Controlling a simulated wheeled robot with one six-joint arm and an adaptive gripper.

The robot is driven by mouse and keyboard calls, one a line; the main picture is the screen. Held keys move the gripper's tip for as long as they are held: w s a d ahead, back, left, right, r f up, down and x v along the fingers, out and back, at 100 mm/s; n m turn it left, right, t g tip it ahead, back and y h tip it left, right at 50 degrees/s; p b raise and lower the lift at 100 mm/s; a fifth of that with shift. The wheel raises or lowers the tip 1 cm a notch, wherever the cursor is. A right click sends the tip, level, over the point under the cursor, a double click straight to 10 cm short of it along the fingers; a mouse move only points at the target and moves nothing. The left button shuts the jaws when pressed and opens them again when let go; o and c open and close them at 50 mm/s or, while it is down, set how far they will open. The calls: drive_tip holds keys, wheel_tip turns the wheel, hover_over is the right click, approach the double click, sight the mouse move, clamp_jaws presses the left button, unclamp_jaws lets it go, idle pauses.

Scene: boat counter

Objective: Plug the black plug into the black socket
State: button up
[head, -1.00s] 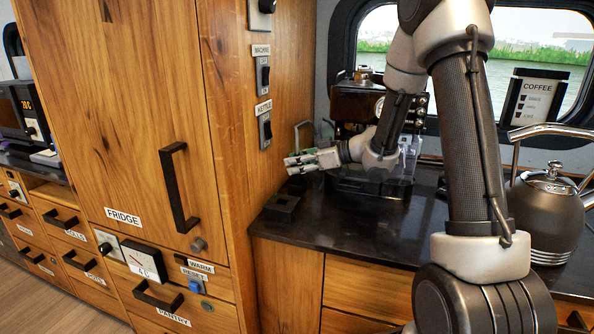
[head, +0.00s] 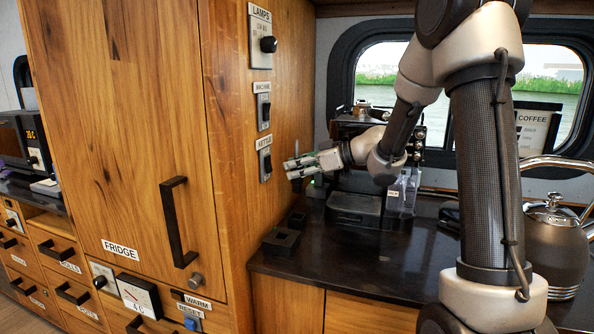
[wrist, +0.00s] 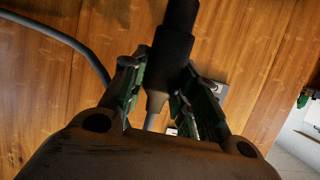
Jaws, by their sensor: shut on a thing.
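My gripper (head: 298,166) is in front of the wooden side panel, above the left end of the dark counter. In the wrist view, its green-padded fingers (wrist: 160,95) are shut on the black plug (wrist: 171,58), a dark cylinder with a tapered end. A grey cable (wrist: 95,62) curves at the left of that view. In the head view the plug is too small and dark to make out clearly. A low black block with a recessed top (head: 281,243) sits on the counter below my gripper; it may be the black socket. I cannot see inside it.
A coffee machine (head: 352,205) stands right of my gripper at the back. The wall panel (head: 236,215) with labelled switches (head: 264,160) is close on the left. A kettle (head: 553,245) is at the right. The counter's front middle (head: 350,262) is clear.

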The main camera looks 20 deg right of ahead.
drive_tip(key=shift+r, duration=2.5)
